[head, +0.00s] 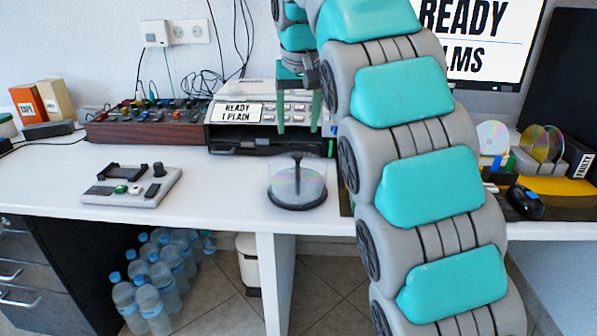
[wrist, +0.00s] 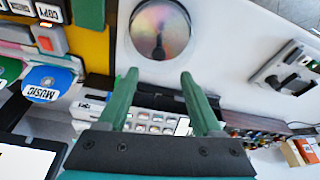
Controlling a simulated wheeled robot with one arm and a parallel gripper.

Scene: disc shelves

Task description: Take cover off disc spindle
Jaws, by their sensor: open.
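The disc spindle (head: 297,205) stands upright on the white desk near its front edge, with a round black base and a dark centre post. A clear cover (head: 312,180) is around the post on the base. In the wrist view the spindle's cover (wrist: 148,22) shows from above as a round shiny shape, beyond the fingertips. My gripper (head: 298,128) has green fingers pointing down, above and behind the spindle in the picture. In the wrist view my gripper (wrist: 160,74) is open and empty, apart from the cover.
A disc machine (head: 262,115) stands behind the spindle. A grey device (head: 132,187) lies to the left, with a wooden mixer box (head: 150,122) behind it. Discs in a rack (head: 540,150) stand at the right. The desk between the grey device and spindle is clear.

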